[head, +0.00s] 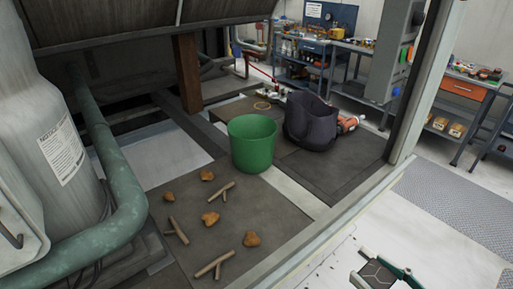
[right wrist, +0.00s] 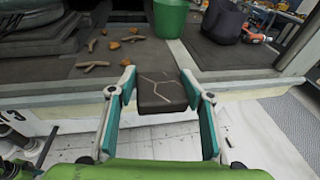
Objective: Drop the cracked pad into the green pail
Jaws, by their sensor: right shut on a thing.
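The green pail (head: 252,144) stands upright on the dark roof deck, near the middle of the head view. It also shows at the top of the right wrist view (right wrist: 170,18). The cracked pad (right wrist: 161,92) is a dark brown block with pale crack lines on its top. My right gripper (right wrist: 160,84) is shut on the pad, with one teal finger at each side. In the head view the pad (head: 377,274) shows at the bottom right, outside the deck's front edge and well apart from the pail. My left gripper is not in view.
A dark fabric bag (head: 310,122) stands right of the pail, with an orange tool (head: 349,123) beside it. Sticks (head: 179,230) and brown lumps (head: 210,218) lie before the pail. A pale rail (head: 320,238) edges the deck; a green pipe (head: 118,200) is at left.

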